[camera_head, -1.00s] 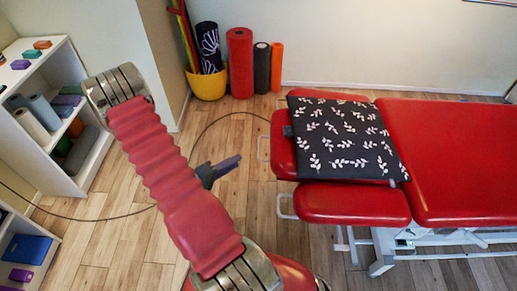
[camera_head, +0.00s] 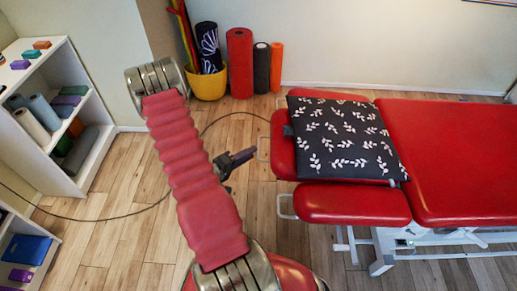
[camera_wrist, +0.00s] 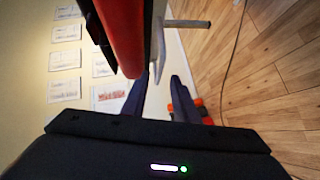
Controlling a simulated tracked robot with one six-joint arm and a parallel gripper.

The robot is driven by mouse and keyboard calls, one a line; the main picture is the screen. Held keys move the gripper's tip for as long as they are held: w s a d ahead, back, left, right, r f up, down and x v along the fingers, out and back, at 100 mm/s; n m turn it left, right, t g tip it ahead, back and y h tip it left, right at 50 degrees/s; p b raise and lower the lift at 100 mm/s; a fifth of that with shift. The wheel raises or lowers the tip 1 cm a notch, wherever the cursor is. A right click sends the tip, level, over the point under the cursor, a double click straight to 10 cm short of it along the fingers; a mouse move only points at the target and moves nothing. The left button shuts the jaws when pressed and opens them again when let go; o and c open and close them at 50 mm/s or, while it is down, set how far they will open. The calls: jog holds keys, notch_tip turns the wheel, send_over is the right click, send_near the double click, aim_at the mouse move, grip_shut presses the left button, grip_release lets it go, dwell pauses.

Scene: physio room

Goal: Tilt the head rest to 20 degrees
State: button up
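The red head rest (camera_head: 284,158) is at the left end of the red treatment table in the head view, mostly covered by a dark leaf-patterned cushion (camera_head: 345,138). A pale loop handle (camera_head: 261,148) sticks out of its left end. My gripper (camera_head: 246,156) is just left of that handle, and I cannot tell from here whether they touch. A red pad edge (camera_wrist: 124,38) and a grey-tipped bar (camera_wrist: 186,23) lie beyond the fingers. The head rest's angle is hard to read.
A separate red side pad (camera_head: 352,204) with its own handle (camera_head: 286,207) is in front. A white shelf (camera_head: 88,168) stands left. A yellow tub (camera_head: 208,85) and upright rolls (camera_head: 240,62) stand by the wall. A cable (camera_head: 110,219) crosses the otherwise clear floor.

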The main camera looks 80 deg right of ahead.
jog(key=shift+x, duration=2.9)
grip_shut()
